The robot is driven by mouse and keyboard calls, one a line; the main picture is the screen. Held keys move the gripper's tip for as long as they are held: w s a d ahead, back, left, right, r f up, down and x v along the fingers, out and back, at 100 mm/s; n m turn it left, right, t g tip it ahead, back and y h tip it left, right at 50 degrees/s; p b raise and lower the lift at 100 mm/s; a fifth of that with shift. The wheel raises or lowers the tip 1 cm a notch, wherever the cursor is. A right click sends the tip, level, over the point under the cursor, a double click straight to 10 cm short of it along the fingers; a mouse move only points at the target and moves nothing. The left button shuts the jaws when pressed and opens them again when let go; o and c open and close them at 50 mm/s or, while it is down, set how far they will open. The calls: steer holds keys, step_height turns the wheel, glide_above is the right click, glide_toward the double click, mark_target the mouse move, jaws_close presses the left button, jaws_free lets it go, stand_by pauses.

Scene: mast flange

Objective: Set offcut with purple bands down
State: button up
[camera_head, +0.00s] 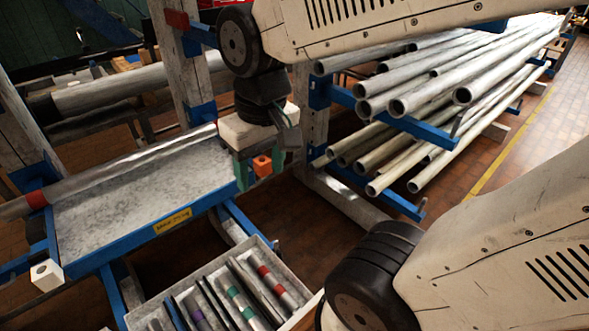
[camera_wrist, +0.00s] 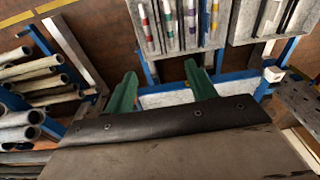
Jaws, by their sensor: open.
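The offcut with purple bands (camera_head: 197,314) lies in a slot of a grey divided tray (camera_head: 172,287) at the bottom of the head view. Beside it lie an offcut with green bands (camera_head: 234,293) and one with red bands (camera_head: 271,279). My gripper (camera_head: 264,170) is above and apart from the tray, near the right end of the grey shelf. In the wrist view my gripper (camera_wrist: 164,88) shows two green fingers spread wide with nothing between them. The banded offcuts also show beyond the fingers there, small and partly cut off.
A blue-framed grey shelf (camera_head: 135,205) with a yellow label stands left of my gripper, with a long pipe along its back edge. A rack of several grey pipes (camera_head: 400,105) projects at the right. A white block (camera_head: 46,275) sits at the shelf's front left corner.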

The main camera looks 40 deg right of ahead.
steer(key=s+d+r, duration=0.1)
steer(key=s, duration=0.5)
steer(key=shift+s+d+r, duration=0.15)
steer(key=shift+d+r, duration=0.25)
